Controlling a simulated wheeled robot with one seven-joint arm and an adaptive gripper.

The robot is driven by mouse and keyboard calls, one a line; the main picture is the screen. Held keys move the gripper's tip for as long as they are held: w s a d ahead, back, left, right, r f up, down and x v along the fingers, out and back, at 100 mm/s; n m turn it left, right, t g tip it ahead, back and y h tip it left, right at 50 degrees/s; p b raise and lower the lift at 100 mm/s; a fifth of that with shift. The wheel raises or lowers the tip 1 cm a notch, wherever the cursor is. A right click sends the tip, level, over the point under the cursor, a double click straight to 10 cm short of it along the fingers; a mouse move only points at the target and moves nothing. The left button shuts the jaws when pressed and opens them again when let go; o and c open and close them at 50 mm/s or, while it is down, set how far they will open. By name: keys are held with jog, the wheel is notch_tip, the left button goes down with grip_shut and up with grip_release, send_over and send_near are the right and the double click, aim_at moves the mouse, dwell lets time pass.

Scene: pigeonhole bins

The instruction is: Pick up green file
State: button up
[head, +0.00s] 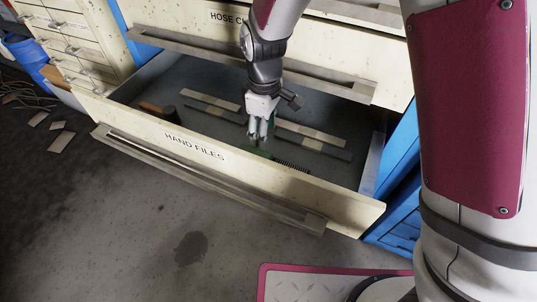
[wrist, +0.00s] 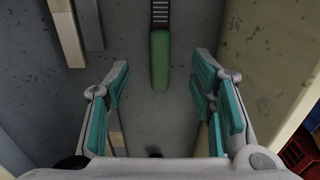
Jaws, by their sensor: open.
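The green file lies on the floor of the open drawer (head: 371,172) marked HAND FILES. In the wrist view its green handle (wrist: 160,62) points toward me, and its dark ridged shaft (wrist: 160,12) runs out of the top edge. In the head view only a bit of the green handle (head: 257,153) shows, partly hidden by my gripper (head: 262,138), with the dark shaft (head: 293,166) to its right. My gripper, also in the wrist view (wrist: 161,72), is open and empty. Its fingers stand to either side of the handle's line, apart from it. The height gap is hard to judge.
Flat strips, part pale and part grey, lie behind my gripper to the left (head: 212,101) and right (head: 312,133). A brown and dark piece (head: 158,110) lies at the drawer's left. The cream drawer front (wrist: 262,50) stands close to the right finger. A drawer above overhangs the back.

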jog(key=b, duration=0.1)
send_over(267, 155)
jog(key=f, duration=0.5)
jog(key=shift+w+a+f, duration=0.1)
jog(key=shift+a, duration=0.1)
jog(key=f+b, duration=0.2)
jog(key=f, duration=0.1)
jog(key=f+b, duration=0.1)
jog(key=f, duration=0.1)
jog(key=shift+d, duration=0.3)
grip_shut()
